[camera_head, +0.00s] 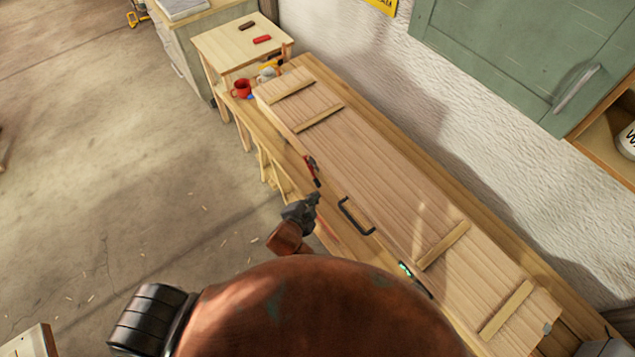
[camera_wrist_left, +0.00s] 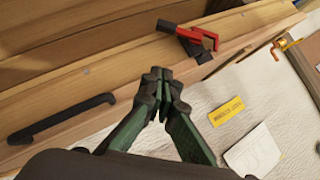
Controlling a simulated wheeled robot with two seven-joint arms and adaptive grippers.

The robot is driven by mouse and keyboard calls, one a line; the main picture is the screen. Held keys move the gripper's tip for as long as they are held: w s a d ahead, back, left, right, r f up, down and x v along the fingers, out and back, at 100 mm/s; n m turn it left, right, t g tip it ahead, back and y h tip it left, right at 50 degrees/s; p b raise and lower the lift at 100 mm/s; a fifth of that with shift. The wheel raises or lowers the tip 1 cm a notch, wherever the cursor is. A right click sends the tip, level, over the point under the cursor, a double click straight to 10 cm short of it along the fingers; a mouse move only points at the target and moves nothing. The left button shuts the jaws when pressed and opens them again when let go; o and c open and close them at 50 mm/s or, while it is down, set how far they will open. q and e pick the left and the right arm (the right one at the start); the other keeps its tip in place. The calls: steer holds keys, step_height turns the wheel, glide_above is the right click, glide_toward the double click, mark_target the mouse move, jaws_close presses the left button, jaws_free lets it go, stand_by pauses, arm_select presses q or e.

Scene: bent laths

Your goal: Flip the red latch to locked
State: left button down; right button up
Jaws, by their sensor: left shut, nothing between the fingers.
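The red latch (camera_head: 311,165) sits on the front edge of a long wooden lid, left of a black bar handle (camera_head: 354,217). In the left wrist view the red latch (camera_wrist_left: 192,37) shows a red lever and a dark base, beyond my fingertips. I cannot tell from its lever whether it is locked. My left gripper (camera_head: 315,198) is shut and empty, just short of the latch, with a small gap visible in the wrist view. Its fingers (camera_wrist_left: 160,76) meet at the tips. A second latch with green parts (camera_head: 405,269) is further right. My right gripper is not in view.
The black handle (camera_wrist_left: 62,118) lies near the left gripper. A red mug (camera_head: 241,88) and a small table (camera_head: 230,45) stand at the far end. A green wall cabinet (camera_head: 520,50) hangs above. A yellow label (camera_wrist_left: 226,110) shows below the latch. Floor is open at left.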

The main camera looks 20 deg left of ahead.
mark_target(311, 172)
arm_select(q)
steer(key=s+a+f+p+x, duration=0.1)
steer(key=a+x, duration=0.1)
steer(key=x, duration=1)
steer(key=shift+w+f, duration=0.2)
steer(key=shift+f, duration=0.3)
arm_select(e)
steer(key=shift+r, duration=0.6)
arm_select(q)
steer(key=shift+a+f, duration=0.1)
steer(key=shift+a, duration=0.15)
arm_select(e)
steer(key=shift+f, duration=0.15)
